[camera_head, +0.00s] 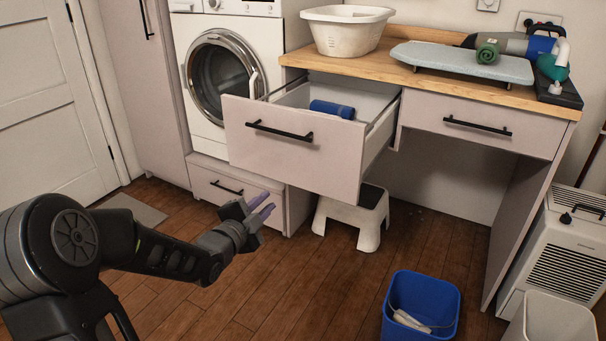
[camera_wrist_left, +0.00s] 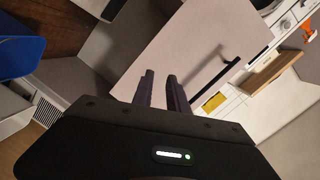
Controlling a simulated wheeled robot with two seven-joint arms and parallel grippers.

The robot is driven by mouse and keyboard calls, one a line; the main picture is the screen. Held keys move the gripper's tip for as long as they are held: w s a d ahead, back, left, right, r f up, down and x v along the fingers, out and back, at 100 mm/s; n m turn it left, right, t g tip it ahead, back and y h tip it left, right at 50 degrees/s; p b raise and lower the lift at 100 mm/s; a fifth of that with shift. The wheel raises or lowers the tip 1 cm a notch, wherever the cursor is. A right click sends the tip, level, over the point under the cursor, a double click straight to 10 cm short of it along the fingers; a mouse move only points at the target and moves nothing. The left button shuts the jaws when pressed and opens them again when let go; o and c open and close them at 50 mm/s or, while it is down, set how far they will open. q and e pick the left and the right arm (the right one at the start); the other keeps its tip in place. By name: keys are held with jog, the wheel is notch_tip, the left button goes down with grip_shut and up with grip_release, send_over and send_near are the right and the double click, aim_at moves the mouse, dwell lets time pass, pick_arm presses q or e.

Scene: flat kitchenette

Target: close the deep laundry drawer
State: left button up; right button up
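The deep laundry drawer (camera_head: 292,148) stands pulled out under the wooden counter, with a pale front and a black bar handle (camera_head: 280,131). A rolled blue towel (camera_head: 332,109) lies inside it. My left gripper (camera_head: 266,209) is below and in front of the drawer front, apart from it, with its two fingers spread and nothing between them. In the left wrist view the two dark fingers (camera_wrist_left: 160,90) point toward the pale drawer front (camera_wrist_left: 190,50), and the handle (camera_wrist_left: 215,77) shows to their right. My right gripper is not in view.
A blue bin (camera_head: 420,306) stands on the floor at the lower right, beside a white bin (camera_head: 550,318). A white step stool (camera_head: 352,215) is under the counter. A washing machine (camera_head: 225,75) is left of the drawer. The wooden floor in front is mostly clear.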

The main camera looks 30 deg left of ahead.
pick_arm(q)
jog(key=r+m, duration=0.1)
jog(key=m, duration=0.1)
jog(key=d+r+m+t+h, duration=0.1)
jog(key=m, duration=0.1)
jog(key=d+r+m, duration=0.1)
jog(key=shift+w+d+r+m+h, duration=0.15)
jog(key=shift+w+r+m+h, duration=0.25)
jog(key=c, duration=0.3)
jog(key=shift+r+m+t, duration=0.15)
jog(key=shift+m+t, duration=0.15)
jog(key=shift+m, duration=0.3)
grip_shut()
jog(key=b, duration=0.2)
send_near(309, 158)
jog(key=w, duration=0.5)
jog(key=shift+w+d, duration=0.2)
jog(key=shift+w, duration=0.7)
jog(key=shift+w, duration=0.1)
